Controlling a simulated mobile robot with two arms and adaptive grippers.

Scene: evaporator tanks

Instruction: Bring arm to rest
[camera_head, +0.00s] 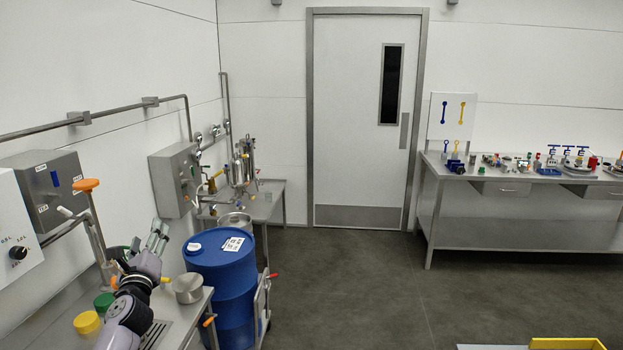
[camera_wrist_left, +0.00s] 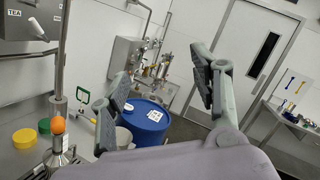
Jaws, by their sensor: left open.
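My left arm comes in at the lower left of the head view. Its left gripper (camera_head: 158,238) points up and away, above the steel counter (camera_head: 182,304) and left of the blue drum. In the left wrist view the two fingers of the left gripper (camera_wrist_left: 160,95) stand wide apart with nothing between them. The blue drum (camera_wrist_left: 143,124) shows behind and between the fingers, apart from them. My right gripper is in neither view.
A steel cup (camera_head: 187,289) and green and yellow lids (camera_head: 87,322) stand on the counter near my arm. The blue drum (camera_head: 222,285) stands beside the counter, by a hand cart (camera_head: 262,305). A dispenser box (camera_head: 48,187) hangs on the wall. The middle floor is clear.

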